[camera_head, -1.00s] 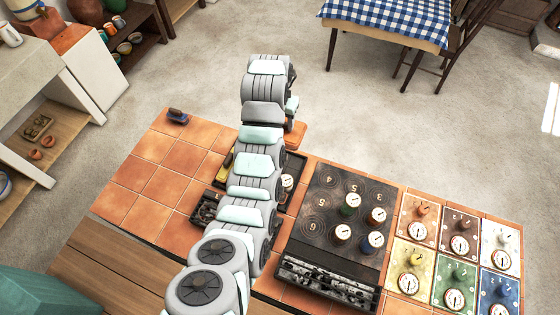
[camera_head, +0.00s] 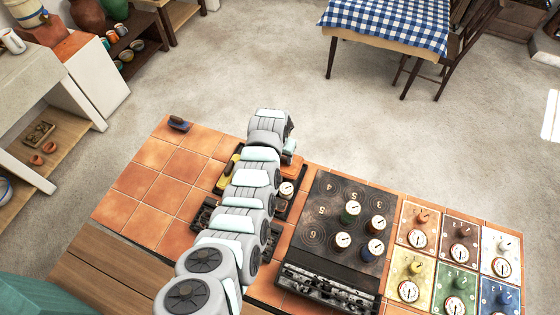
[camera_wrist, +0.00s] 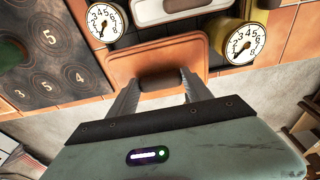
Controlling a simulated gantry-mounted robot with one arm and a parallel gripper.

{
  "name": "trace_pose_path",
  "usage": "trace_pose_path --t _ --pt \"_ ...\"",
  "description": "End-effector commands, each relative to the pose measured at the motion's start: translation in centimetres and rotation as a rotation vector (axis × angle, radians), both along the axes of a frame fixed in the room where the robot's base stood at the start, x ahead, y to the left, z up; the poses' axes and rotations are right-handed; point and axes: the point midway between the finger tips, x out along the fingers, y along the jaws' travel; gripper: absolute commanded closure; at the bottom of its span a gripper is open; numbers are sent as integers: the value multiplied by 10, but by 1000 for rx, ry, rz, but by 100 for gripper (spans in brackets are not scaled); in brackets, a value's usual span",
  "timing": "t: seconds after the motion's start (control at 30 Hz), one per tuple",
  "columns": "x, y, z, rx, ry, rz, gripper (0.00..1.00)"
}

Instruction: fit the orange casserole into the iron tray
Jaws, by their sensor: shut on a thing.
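The orange casserole (camera_wrist: 125,66) lies below my wrist camera, a flat orange block with rounded corners and a brown handle. My gripper (camera_wrist: 163,84) is shut on that handle. The dark iron tray (camera_head: 298,178) shows partly behind my arm. I cannot tell whether the orange casserole touches the tray.
A dark numbered stove plate (camera_head: 318,215) with several dial-topped pots stands right of the tray. Several coloured dial tiles (camera_head: 417,235) lie farther right. A small blue object (camera_head: 179,124) is at the counter's far left corner. The tiles (camera_head: 160,185) on the left are clear.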

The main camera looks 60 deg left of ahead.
Motion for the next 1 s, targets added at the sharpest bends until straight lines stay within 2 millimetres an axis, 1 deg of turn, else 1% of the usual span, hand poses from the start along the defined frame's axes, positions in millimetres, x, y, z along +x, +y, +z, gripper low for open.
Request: trace_pose_path --t 0.1,0.33,0.5,0.77,0.9,0.93,1.0 --pt "0 1 -3 2 -1 1 100" --pt "0 0 -24 0 2 -2 100" --pt "0 1 -34 1 -1 -1 100" --pt "1 0 -35 2 -2 -1 100" --pt "1 0 -39 2 -2 -1 100" --pt "1 0 -39 1 -1 -1 41" --pt "0 0 -38 1 -1 -1 36"
